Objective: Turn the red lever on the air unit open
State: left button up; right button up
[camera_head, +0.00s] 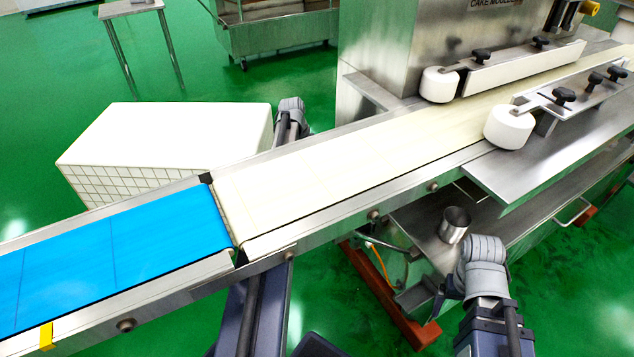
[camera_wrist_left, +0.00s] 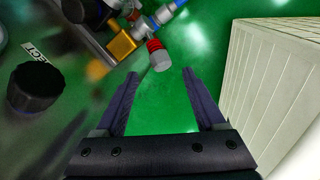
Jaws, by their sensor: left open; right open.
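In the left wrist view, a red part with a pale grey end (camera_wrist_left: 156,52), which looks like the red lever, sits on the air unit (camera_wrist_left: 122,45), near its blue fitting. My left gripper (camera_wrist_left: 160,73) is open and empty, with the red part just beyond and between its fingertips, apart from them as far as I can tell. In the head view the air unit is not visible, and my left arm passes under the conveyor with its gripper hidden. My right gripper (camera_head: 482,250) is at the lower right, away from the air unit; its fingers are hard to make out.
A conveyor with a blue belt (camera_head: 110,255) and a cream belt (camera_head: 350,160) crosses the head view. A white tiled block (camera_head: 170,145) stands behind it and also fills the right of the left wrist view (camera_wrist_left: 270,90). A black knob (camera_wrist_left: 38,88) is at left. A metal cup (camera_head: 454,224) stands near my right arm.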

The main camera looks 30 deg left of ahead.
pick_arm(q)
jog(key=shift+f+b, duration=0.3)
jog(key=shift+f, duration=0.15)
pick_arm(e)
jog(key=shift+o, duration=0.6)
jog(key=shift+f, duration=0.5)
pick_arm(q)
jog(key=b+x, duration=0.6)
jog(key=shift+d+f, duration=0.1)
jog(key=shift+f, duration=0.25)
pick_arm(e)
notch_tip(320, 180, down, 6)
jog(key=shift+f, duration=0.25)
pick_arm(q)
grip_shut()
